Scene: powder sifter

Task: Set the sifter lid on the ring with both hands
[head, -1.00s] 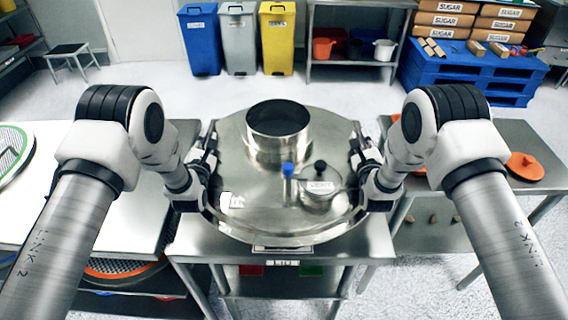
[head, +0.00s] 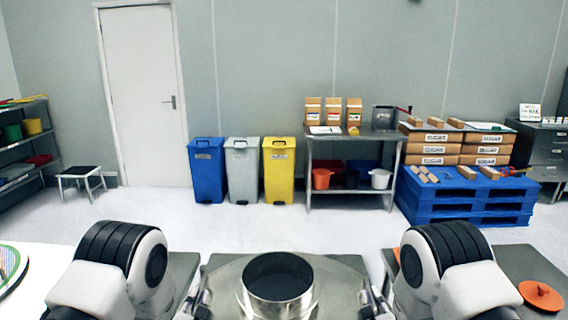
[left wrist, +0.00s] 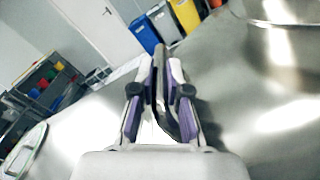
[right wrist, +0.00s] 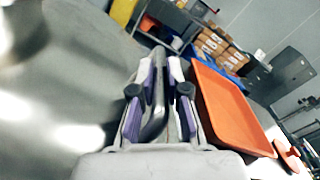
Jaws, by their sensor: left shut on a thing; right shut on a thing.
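The sifter lid (head: 333,285) is a wide shiny steel disc with a dark-mouthed steel collar (head: 278,297) on top, cut off by the bottom edge of the head view. My left gripper (left wrist: 160,92) is shut on a lid handle at the lid's left side; the steel lid surface (left wrist: 215,85) fills the right of that view. My right gripper (right wrist: 159,92) is shut on the opposite handle, with the lid surface (right wrist: 65,90) at its left. The ring is not visible, so I cannot tell the gap beneath the lid.
An orange tray (right wrist: 232,108) lies beside my right gripper. An orange disc (head: 541,296) rests on the right table. Blue (head: 206,170), grey (head: 242,170) and yellow (head: 279,170) bins stand behind, with open floor in front. A blue pallet (head: 465,197) carries sugar boxes.

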